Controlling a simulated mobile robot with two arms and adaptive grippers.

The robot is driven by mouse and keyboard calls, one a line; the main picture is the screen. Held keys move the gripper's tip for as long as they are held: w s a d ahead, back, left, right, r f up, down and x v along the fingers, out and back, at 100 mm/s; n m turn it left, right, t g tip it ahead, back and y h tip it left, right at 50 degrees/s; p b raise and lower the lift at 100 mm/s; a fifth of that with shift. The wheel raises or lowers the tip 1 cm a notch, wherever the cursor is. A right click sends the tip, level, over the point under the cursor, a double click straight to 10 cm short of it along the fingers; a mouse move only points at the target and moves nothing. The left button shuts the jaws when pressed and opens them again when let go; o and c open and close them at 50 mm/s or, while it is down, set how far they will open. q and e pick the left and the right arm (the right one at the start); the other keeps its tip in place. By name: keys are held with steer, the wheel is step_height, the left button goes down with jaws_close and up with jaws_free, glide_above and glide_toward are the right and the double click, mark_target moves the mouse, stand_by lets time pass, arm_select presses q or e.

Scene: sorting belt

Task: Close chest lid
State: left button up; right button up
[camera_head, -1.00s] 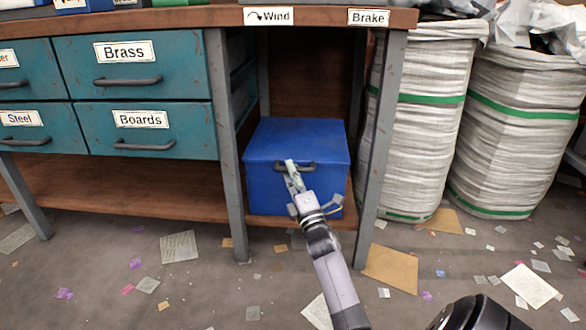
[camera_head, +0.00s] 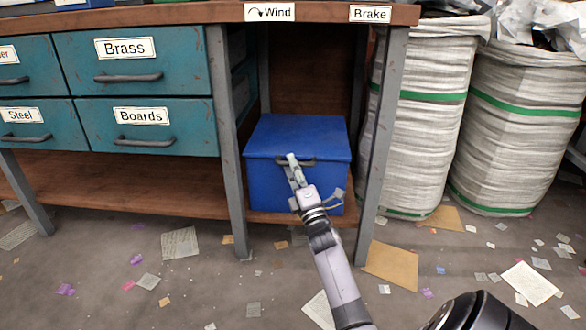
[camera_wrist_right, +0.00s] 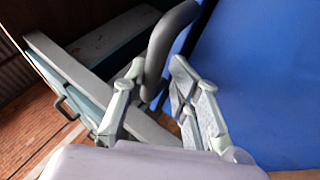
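The blue chest (camera_head: 300,188) stands on the low wooden shelf under the workbench. Its lid (camera_head: 297,135) lies flat on top and looks down, with no gap that I can see. A dark handle (camera_head: 310,161) is on its front, and it also shows as a curved bar in the right wrist view (camera_wrist_right: 160,45). My right gripper (camera_head: 293,160) is at the left part of the handle. In the wrist view its fingers (camera_wrist_right: 158,65) are apart, with the handle between or just beyond their tips; contact is unclear. My left gripper is in neither view.
Grey bench legs (camera_head: 226,145) and (camera_head: 378,150) stand close on both sides of the chest. Teal drawers (camera_head: 150,85) are on the left. White sacks (camera_head: 425,130) with green bands stand on the right. Paper scraps litter the floor.

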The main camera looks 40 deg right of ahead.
step_height(320, 180, up, 10)
stand_by(0.4)
